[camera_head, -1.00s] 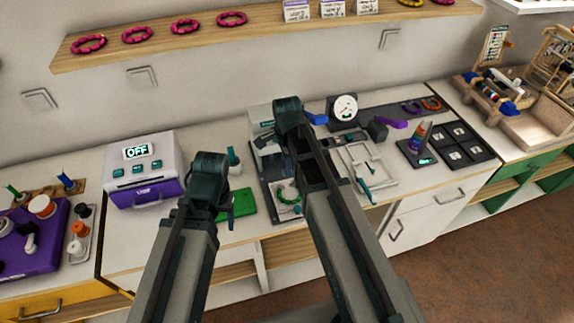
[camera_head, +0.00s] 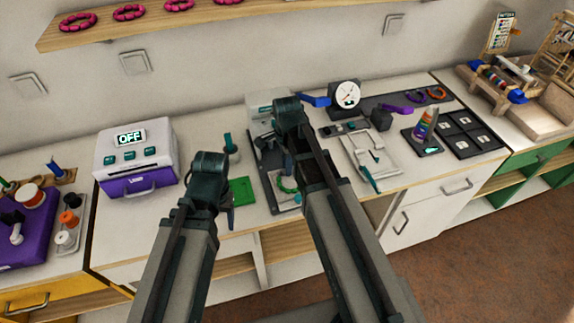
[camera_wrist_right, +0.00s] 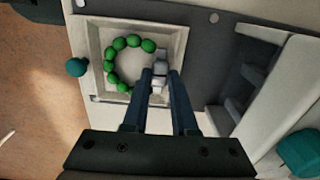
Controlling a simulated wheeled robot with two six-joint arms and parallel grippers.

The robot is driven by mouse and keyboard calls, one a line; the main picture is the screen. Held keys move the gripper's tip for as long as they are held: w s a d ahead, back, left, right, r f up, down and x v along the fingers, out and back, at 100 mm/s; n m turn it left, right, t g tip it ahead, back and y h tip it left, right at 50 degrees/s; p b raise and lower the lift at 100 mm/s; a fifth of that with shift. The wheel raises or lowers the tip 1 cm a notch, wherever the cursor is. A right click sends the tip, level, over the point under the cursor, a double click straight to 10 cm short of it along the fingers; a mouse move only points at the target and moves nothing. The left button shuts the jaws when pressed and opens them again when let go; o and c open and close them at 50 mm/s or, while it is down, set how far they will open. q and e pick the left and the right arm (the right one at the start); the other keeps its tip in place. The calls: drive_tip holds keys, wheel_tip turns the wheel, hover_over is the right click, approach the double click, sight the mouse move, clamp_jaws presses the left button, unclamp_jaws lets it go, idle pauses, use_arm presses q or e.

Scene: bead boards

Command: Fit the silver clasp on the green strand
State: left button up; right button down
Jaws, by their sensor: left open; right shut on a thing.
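The green strand (camera_wrist_right: 117,48), a ring of round green beads open on its right side, lies in a pale square tray (camera_wrist_right: 92,40). It also shows in the head view (camera_head: 287,185), partly behind my right arm. My right gripper (camera_wrist_right: 160,78) is shut on a small silver-grey piece, apparently the silver clasp (camera_wrist_right: 160,70), at the strand's open side. I cannot tell if the clasp touches the end beads. My left gripper (camera_head: 228,208) is open beside the green mat (camera_head: 242,191); its fingers are mostly hidden by its wrist.
A white and purple machine reading OFF (camera_head: 138,160) stands left of the mat. A dial gauge (camera_head: 346,95), a white tray with tools (camera_head: 372,158) and a dark sectioned tray (camera_head: 466,133) lie to the right. A teal knob (camera_wrist_right: 77,67) sits beside the strand's tray.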

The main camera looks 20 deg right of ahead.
idle(0.3)
drive_tip(key=shift+c, duration=1.5)
unclamp_jaws()
use_arm(q)
drive_tip(key=shift+r, duration=0.1)
use_arm(e)
drive_tip(key=shift+r, duration=0.1)
drive_tip(key=shift+r+p, duration=3.5)
drive_tip(key=shift+p, duration=0.1)
use_arm(q)
wheel_tip(320, 180, up, 7)
use_arm(e)
drive_tip(key=shift+f, duration=0.1)
drive_tip(key=s+a+n, duration=0.5)
drive_tip(key=s+n, duration=0.2)
drive_tip(key=n, duration=0.3)
drive_tip(key=s+a+n+h, duration=0.1)
drive_tip(key=s+a+n, duration=0.4)
drive_tip(key=n, duration=0.6)
drive_tip(key=shift+s+a, duration=0.25)
drive_tip(key=shift+s, duration=0.9)
